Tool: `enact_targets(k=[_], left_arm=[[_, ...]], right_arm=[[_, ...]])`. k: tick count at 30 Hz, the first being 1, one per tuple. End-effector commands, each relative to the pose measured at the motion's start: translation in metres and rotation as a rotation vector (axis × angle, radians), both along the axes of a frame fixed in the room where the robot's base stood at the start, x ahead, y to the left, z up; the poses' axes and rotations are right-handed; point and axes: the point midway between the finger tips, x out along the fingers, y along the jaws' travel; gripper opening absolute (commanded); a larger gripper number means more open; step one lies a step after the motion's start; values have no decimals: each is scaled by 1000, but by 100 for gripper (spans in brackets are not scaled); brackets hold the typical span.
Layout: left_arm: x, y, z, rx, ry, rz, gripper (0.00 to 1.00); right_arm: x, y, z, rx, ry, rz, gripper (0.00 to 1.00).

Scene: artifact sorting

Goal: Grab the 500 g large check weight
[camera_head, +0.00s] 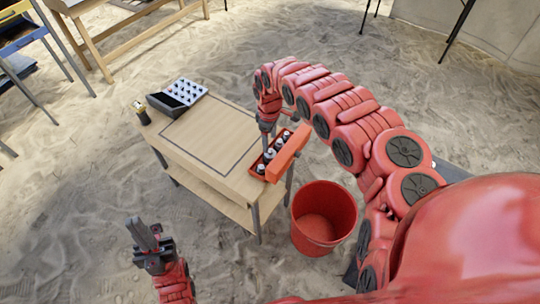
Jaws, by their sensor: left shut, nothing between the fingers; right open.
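An orange-red open box (286,158) stands at the right edge of the wooden table and holds several small metallic check weights (269,156) in a row. The weights are too small in the head view to read a mark, so I cannot tell which one is 500 g. My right gripper (266,140) is open and points down at the back end of the box, just over or beside it. Its fingertips are hard to make out, and I cannot tell whether they touch a weight. My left gripper (143,234) is shut and empty, off the table at the lower left.
The wooden table (232,129) has a clear outlined area in the middle. A tray with several small pieces (181,92) and a dark jar with a yellowish top (140,114) stand at its back left. A red bucket (322,222) stands on the sand, right of the table.

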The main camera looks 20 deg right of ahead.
Motion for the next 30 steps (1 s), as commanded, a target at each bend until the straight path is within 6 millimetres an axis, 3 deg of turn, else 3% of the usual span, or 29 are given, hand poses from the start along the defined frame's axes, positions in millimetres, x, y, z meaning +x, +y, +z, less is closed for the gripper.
enact_targets(k=[3, 11, 21, 30], left_arm=[[0, 0, 0, 0, 0, 0, 0], [0, 0, 2, 0, 0, 0, 0], [0, 0, 1, 0, 0, 0, 0], [0, 0, 0, 0, 0, 0, 0]], right_arm=[[1, 1, -14, 3, -3, 0, 69], [0, 0, -29, 4, 0, -1, 69], [1, -3, -68, 4, -2, 0, 69], [1, -4, -73, 1, -2, 0, 69]])
